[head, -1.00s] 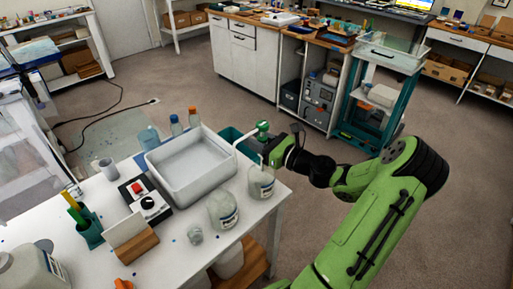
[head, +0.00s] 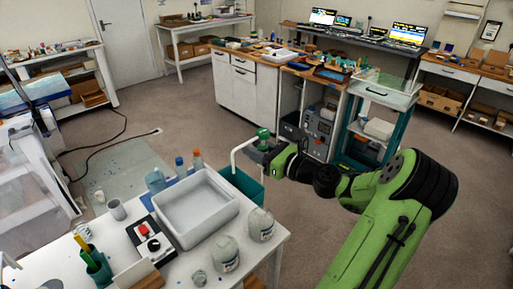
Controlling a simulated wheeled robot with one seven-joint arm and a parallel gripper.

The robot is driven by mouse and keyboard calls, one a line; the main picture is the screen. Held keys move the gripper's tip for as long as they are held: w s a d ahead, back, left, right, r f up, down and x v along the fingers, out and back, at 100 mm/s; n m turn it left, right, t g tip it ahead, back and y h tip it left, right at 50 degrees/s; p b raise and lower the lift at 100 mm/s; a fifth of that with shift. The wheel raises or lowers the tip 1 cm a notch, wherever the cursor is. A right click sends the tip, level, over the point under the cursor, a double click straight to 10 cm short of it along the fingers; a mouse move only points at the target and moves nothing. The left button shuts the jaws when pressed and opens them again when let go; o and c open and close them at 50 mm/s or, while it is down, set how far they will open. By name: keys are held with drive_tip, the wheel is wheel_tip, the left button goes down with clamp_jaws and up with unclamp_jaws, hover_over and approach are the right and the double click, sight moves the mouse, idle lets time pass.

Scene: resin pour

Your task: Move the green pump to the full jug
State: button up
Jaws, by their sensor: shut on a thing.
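My gripper (head: 264,147) is shut on the green pump (head: 263,134) and holds it raised beyond the table's far right corner. A bent white tube (head: 235,158) runs from the pump to the left and down. Two translucent jugs with labels stand upright near the table's right edge: the right jug (head: 261,224) and the left jug (head: 225,254). Both are nearer to me than the pump, and the pump is clear of them. I cannot tell from this view which of them is fuller.
A white tray (head: 190,238) fills the table's middle. Behind it stand an orange-capped bottle (head: 198,161) and a blue-capped bottle (head: 181,169). A small clear cup (head: 199,277) is near the front. A teal bin (head: 243,183) is behind the table.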

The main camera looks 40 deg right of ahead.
drive_tip(key=shift+r+p, duration=4.1)
drive_tip(key=shift+p, duration=0.45)
drive_tip(key=shift+f, duration=0.1)
